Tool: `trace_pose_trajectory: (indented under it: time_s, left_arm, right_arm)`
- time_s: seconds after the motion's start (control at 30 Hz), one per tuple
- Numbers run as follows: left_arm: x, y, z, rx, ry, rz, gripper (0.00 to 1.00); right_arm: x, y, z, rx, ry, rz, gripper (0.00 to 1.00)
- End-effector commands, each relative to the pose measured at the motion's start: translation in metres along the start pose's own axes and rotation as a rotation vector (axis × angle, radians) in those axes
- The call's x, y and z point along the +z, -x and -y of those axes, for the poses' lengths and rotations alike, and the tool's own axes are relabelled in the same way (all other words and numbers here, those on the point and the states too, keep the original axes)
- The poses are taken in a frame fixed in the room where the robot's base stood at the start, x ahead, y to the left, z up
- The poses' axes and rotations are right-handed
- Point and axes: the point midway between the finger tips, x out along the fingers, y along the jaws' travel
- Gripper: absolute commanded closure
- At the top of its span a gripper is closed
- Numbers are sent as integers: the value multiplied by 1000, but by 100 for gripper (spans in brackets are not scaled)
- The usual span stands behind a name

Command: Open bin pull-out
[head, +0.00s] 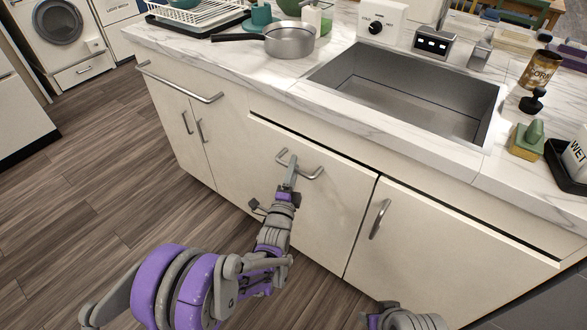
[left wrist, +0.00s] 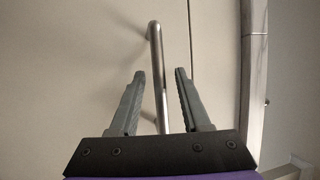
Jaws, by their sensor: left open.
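The pull-out front (head: 318,208) is a cream panel below the sink, closed, with a horizontal metal bar handle (head: 312,174) near its top. My left gripper (head: 291,167) is at the middle of this handle. In the left wrist view, the gripper (left wrist: 160,74) is open, with one finger on each side of the bar (left wrist: 155,50). Gaps show between the bar and both fingers. Part of my right arm shows at the bottom edge in the head view, but its gripper does not show.
A door (head: 420,240) with a slanted handle stands to the right, and a drawer with two doors to the left. A saucepan (head: 289,40) sits on the marble counter beside the sink (head: 405,100). The wood floor (head: 90,200) at left is clear.

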Motion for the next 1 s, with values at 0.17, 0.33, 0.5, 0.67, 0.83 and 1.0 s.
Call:
trace_pose_trajectory:
  time_s: [0.17, 0.33, 0.5, 0.67, 0.83, 1.0]
  left_arm:
    - [0, 0, 0, 0, 0, 0, 60]
    - [0, 0, 0, 0, 0, 0, 91]
    - [0, 0, 0, 0, 0, 0, 100]
    - [0, 0, 0, 0, 0, 0, 100]
    - [0, 0, 0, 0, 0, 0, 100]
    - [0, 0, 0, 0, 0, 0, 100]
  right_arm:
    - [0, 0, 0, 0, 0, 0, 50]
    - [0, 0, 0, 0, 0, 0, 50]
    - [0, 0, 0, 0, 0, 0, 50]
    - [0, 0, 0, 0, 0, 0, 50]
    - [0, 0, 0, 0, 0, 0, 50]
    - [0, 0, 0, 0, 0, 0, 50]
